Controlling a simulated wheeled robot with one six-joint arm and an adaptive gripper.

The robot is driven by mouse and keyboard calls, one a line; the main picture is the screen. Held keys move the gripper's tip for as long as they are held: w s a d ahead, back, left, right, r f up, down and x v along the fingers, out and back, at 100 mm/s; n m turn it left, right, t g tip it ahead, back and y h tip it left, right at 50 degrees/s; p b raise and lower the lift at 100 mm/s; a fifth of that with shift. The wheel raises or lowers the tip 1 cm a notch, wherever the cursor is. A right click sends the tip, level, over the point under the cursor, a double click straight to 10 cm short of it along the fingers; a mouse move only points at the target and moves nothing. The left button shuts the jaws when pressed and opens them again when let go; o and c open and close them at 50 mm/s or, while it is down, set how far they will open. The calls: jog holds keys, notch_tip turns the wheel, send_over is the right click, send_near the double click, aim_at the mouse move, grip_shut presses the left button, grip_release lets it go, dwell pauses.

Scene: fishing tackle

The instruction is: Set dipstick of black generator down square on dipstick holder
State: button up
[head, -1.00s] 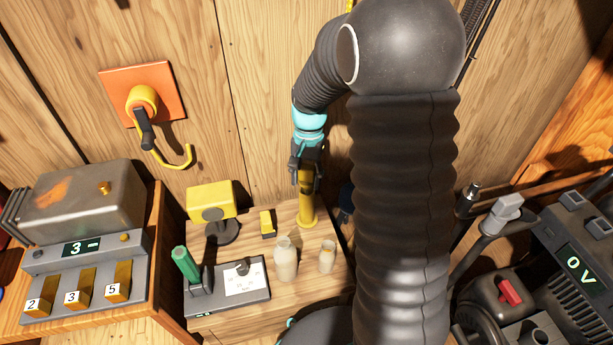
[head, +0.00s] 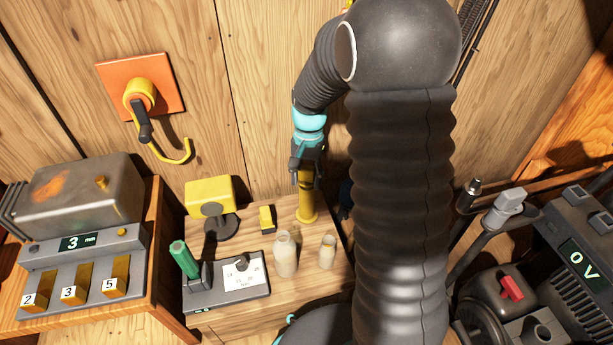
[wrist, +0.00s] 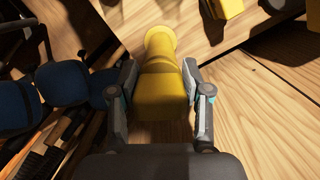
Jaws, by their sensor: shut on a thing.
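My gripper (head: 306,180) is over the upright yellow holder (head: 307,208), a post with a round base on the wooden bench top. In the wrist view my gripper (wrist: 165,98) has its two fingers on either side of a yellow block, which I take to be the dipstick (wrist: 160,95), and is shut on it. Beyond the block the yellow holder (wrist: 160,42) shows in line with it. I cannot tell whether block and post touch or whether the block sits square. The dipstick's lower part is hidden. The black generator (head: 575,255) stands at the right, its display reading 0 V.
Two pale bottles (head: 285,255) stand in front of the holder, with a small yellow block (head: 267,219) to its left. A yellow device (head: 209,197) and a grey box with a green handle (head: 187,260) are further left. The wooden wall is close behind.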

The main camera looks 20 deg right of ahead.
aim_at(307, 167)
jog(key=shift+f+b, duration=0.35)
jog(key=shift+f, duration=0.35)
jog(key=o, duration=1.2)
jog(key=shift+o, duration=0.2)
jog(key=shift+r, duration=0.1)
jog(key=shift+w+d+r, duration=0.1)
jog(key=shift+w+r, duration=0.05)
jog(key=shift+r, duration=1.1)
jog(key=shift+w+d+r, duration=0.1)
jog(key=shift+w+r, duration=0.1)
jog(key=shift+r, duration=1)
jog(key=shift+w+d+r, duration=0.1)
jog(key=shift+w+r, duration=0.05)
jog(key=shift+r, duration=1.1)
